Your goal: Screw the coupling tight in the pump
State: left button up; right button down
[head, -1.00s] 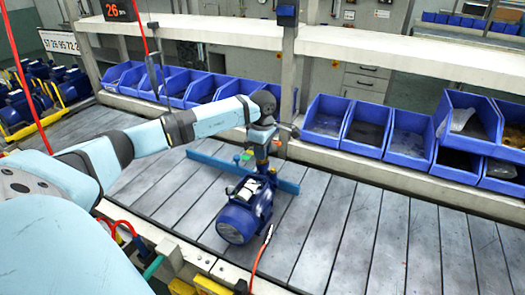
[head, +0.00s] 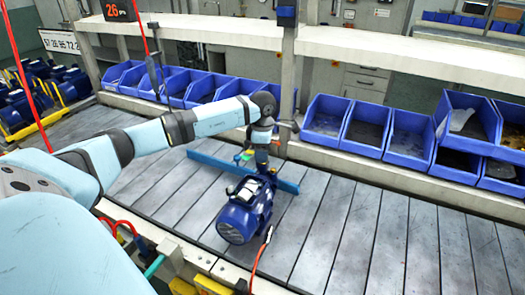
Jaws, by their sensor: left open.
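The pump (head: 240,214), a dark blue motor-like body with a pale box on top, sits on the slatted conveyor in the middle of the head view. A blue bar (head: 212,162) lies across the conveyor just behind it. My left arm reaches in from the left, and my left gripper (head: 260,160) points down over the far end of the pump. The gripper is open. Its fingertips are small and partly hidden, and I cannot tell whether they touch anything. Small green and red parts show beside it. I cannot make out the coupling. My right gripper is out of view.
Blue bins (head: 409,139) line the back edge of the conveyor, several with contents. More blue pumps (head: 22,101) stand at the far left. The conveyor (head: 385,230) is clear to the right.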

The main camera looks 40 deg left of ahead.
pick_arm(q)
jog(key=shift+r+n+p, duration=0.1)
jog(key=shift+n+p, duration=0.2)
jog(key=shift+n, duration=1.4)
grip_shut()
jog(key=shift+f+m+b, duration=0.3)
jog(key=shift+m+b, duration=0.3)
jog(key=shift+m, duration=0.3)
jog(key=shift+r+m, duration=0.1)
jog(key=shift+m, duration=0.7)
